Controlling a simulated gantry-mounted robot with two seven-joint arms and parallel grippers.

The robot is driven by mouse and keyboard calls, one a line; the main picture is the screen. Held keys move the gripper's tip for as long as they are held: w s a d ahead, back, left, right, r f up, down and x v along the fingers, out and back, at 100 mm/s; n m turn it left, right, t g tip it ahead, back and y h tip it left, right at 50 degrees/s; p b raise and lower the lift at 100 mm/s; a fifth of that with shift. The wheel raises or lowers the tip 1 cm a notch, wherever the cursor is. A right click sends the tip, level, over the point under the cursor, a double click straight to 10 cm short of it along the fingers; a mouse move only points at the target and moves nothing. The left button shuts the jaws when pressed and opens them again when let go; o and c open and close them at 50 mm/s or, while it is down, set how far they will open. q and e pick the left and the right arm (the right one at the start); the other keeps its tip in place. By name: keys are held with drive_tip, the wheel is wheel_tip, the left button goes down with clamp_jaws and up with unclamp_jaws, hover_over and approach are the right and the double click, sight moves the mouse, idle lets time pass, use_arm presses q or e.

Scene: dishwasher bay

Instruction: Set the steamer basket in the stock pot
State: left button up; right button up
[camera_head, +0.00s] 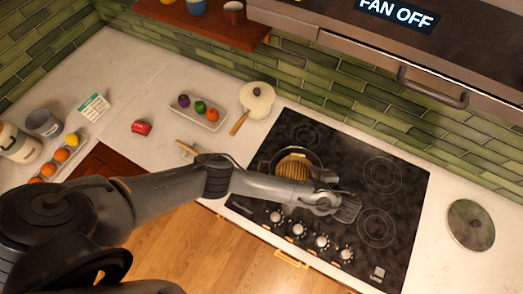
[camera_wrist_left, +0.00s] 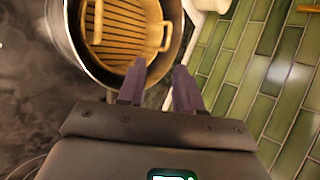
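The stock pot (camera_head: 264,160) is a dark metal pot on the cooktop. The tan slatted steamer basket (camera_head: 293,167) shows inside its opening, partly hidden by my left arm. In the left wrist view the basket (camera_wrist_left: 118,28) lies within the rim of the pot (camera_wrist_left: 62,45), with a looped handle towards the gripper side; I cannot tell how deep or level it sits. My left gripper (camera_head: 338,190) is just right of the pot. In the wrist view its fingers (camera_wrist_left: 158,80) are apart with nothing gripped, near the pot's rim and the basket. My right gripper is not in view.
The black cooktop (camera_head: 404,200) has free burners on the right. A round lid (camera_head: 470,225) lies on the right counter. A cream pan or lid (camera_head: 257,98), a vegetable tray (camera_head: 200,112) and a red item (camera_head: 141,127) are on the left counter. The hood (camera_head: 400,70) overhangs behind.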

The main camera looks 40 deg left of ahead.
use_arm(q)
drive_tip(key=s+d+n+g+h, duration=0.1)
drive_tip(key=s+d+h, duration=0.25)
drive_tip(key=s, duration=0.35)
drive_tip(key=s+d+n+g+h, duration=0.1)
drive_tip(key=s+d+g+h, duration=0.1)
drive_tip(key=s+d+h, duration=0.3)
drive_tip(key=s+a+r+n, duration=0.2)
drive_tip(key=s+a, duration=0.2)
drive_tip(key=a, duration=0.3)
drive_tip(key=s+a+r+n+t, duration=0.1)
drive_tip(key=s+a+r, duration=0.2)
drive_tip(key=a, duration=0.4)
drive_tip(key=s+a+r+n+t, duration=0.1)
drive_tip(key=s+a+r+n, duration=0.1)
drive_tip(key=s+a, duration=0.2)
drive_tip(key=a, duration=0.3)
drive_tip(key=shift+s+a+r+n, duration=0.25)
drive_tip(key=shift+s+r+n, duration=0.05)
drive_tip(key=shift+r, duration=0.05)
